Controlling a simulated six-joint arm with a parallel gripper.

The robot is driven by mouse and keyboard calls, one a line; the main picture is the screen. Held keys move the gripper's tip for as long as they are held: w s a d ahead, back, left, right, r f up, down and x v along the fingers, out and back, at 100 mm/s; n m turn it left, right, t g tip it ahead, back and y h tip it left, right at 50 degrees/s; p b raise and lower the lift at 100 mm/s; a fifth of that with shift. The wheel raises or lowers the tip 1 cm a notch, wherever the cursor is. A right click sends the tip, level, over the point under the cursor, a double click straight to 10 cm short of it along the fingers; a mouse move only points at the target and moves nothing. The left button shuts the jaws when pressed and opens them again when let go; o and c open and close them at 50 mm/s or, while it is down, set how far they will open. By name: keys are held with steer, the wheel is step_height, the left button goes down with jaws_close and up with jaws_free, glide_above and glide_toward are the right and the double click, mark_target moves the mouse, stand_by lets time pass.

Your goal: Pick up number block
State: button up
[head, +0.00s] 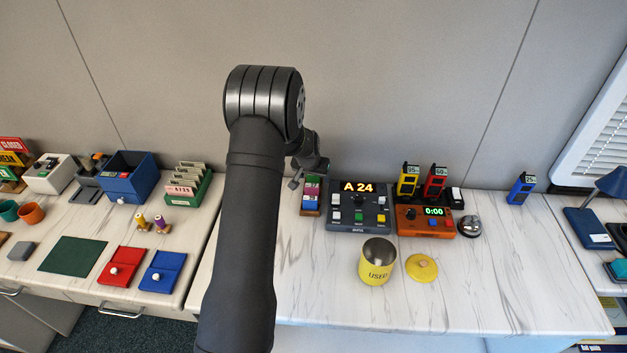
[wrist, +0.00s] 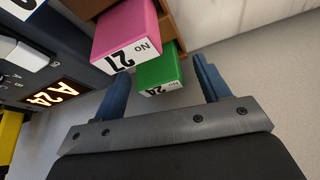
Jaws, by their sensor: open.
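In the wrist view my gripper (wrist: 162,85) is open, with its two blue fingers apart. A green number block (wrist: 160,76), marked 24, shows between the fingertips; I cannot tell whether they touch it. A pink number block (wrist: 125,35), marked 27, is beside it and covers part of the left finger. Both blocks sit in a brown wooden rack (wrist: 181,22). In the head view the rack (head: 311,213) stands upright left of the grey console, with pink, purple and blue blocks showing. My gripper (head: 296,181) is at the rack's upper left; its fingers are partly hidden by my arm.
The grey console (head: 358,214) with the lit A 24 display adjoins the rack's right side. An orange timer (head: 425,221), a yellow USED canister (head: 377,262) and its yellow lid (head: 421,268) are further right. The wall is close behind.

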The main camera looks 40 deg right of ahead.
steer(key=c, duration=1.1)
steer(key=shift+o, duration=0.2)
steer(key=shift+r, duration=0.6)
step_height(320, 180, up, 3)
steer(key=shift+f, duration=0.1)
steer(key=s+d+r, duration=0.2)
steer(key=s+r, duration=0.5)
steer(key=s, duration=0.4)
steer(key=shift+s, duration=0.25)
steer(key=shift+d, duration=0.1)
